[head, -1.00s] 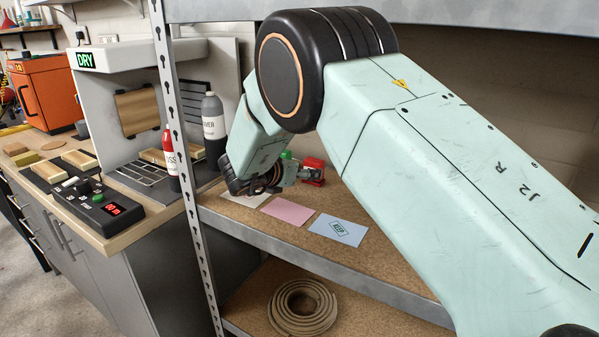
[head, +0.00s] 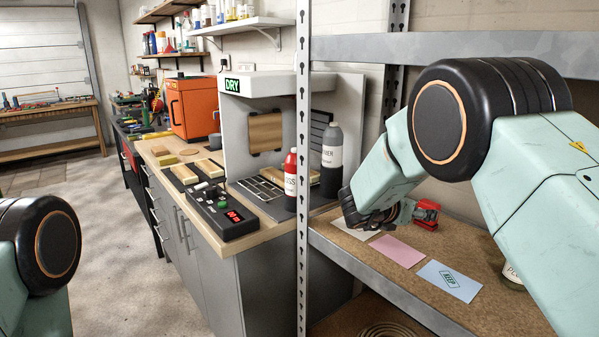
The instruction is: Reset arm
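My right arm comes in from the right edge and bends down over the cork-topped shelf (head: 470,290). My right gripper (head: 372,222) is low over the shelf, at the pale card (head: 352,229) at its left end. Its fingers are dark and small, partly hidden behind the wrist, so I cannot tell whether they are open or hold anything. A small red vise (head: 427,213) stands just right of the gripper. Of my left arm only a dark joint and pale link show at the lower left; my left gripper is out of view.
A pink card (head: 397,251) and a blue card (head: 449,281) lie on the shelf. A jar (head: 512,276) is partly behind my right arm. The steel post (head: 302,180) separates the shelf from a bench with a control box (head: 222,211) and bottles (head: 331,160). The floor at left is clear.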

